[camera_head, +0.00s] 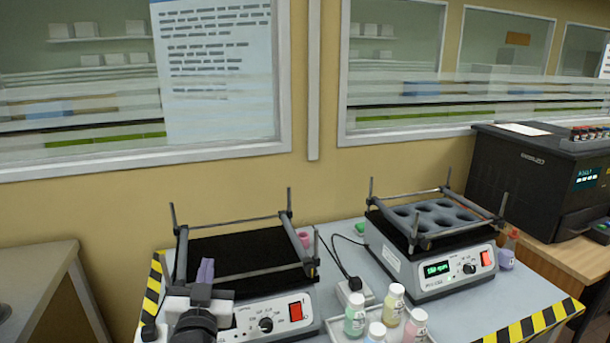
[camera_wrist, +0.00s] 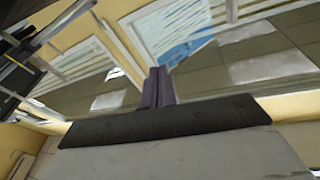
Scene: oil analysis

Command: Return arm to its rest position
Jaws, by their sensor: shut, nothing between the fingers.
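My gripper (camera_head: 205,271) shows at the lower left of the head view, in front of the left shaker. Its two purple-grey fingers point up and lie together, with nothing between them. In the wrist view the closed fingers (camera_wrist: 158,87) stand over a dark gripper body, with windows and walls behind them. My arm hides part of the left shaker's front panel in the head view.
The left shaker (camera_head: 275,311) has an empty black platform. The right shaker (camera_head: 432,262) has a lit green display. Several capped bottles (camera_head: 393,305) stand in a tray at the table's front. A black machine (camera_head: 525,180) is at far right.

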